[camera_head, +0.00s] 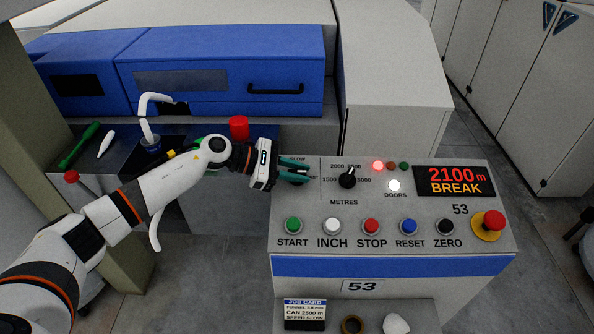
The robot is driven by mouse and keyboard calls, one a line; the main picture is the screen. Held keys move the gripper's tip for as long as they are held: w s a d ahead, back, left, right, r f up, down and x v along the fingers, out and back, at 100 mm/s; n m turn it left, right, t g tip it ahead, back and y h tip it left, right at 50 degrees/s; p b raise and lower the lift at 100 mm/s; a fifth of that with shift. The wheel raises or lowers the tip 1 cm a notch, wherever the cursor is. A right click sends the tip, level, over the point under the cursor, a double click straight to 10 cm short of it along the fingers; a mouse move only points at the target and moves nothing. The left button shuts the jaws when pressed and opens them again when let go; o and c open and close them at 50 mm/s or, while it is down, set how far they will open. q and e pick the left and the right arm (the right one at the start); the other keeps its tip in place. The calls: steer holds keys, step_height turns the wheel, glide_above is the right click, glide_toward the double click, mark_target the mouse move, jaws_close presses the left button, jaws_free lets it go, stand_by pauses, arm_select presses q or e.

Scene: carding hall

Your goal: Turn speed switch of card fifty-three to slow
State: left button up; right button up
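The control panel of card 53 (300,225) stands right of centre, with a "53" plate on its front. My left gripper (295,172) reaches in from the left over the panel's upper left corner. Its teal fingertips are at the speed switch position, beside the partly covered "SLOW" lettering and a second, lower label. The switch itself is hidden by the fingers, so its setting does not show. I cannot tell whether the fingers are around it or touching it. My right gripper is out of view. A job card (304,313) below the panel reads "SPEED SLOW".
Close right of the fingers is the black METRES knob (347,178). Push buttons (371,226) line the panel's front, with a red emergency stop (491,225) at right. A red cylinder (239,128) stands behind my wrist.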

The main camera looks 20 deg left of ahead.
arm_select(q)
jaws_close()
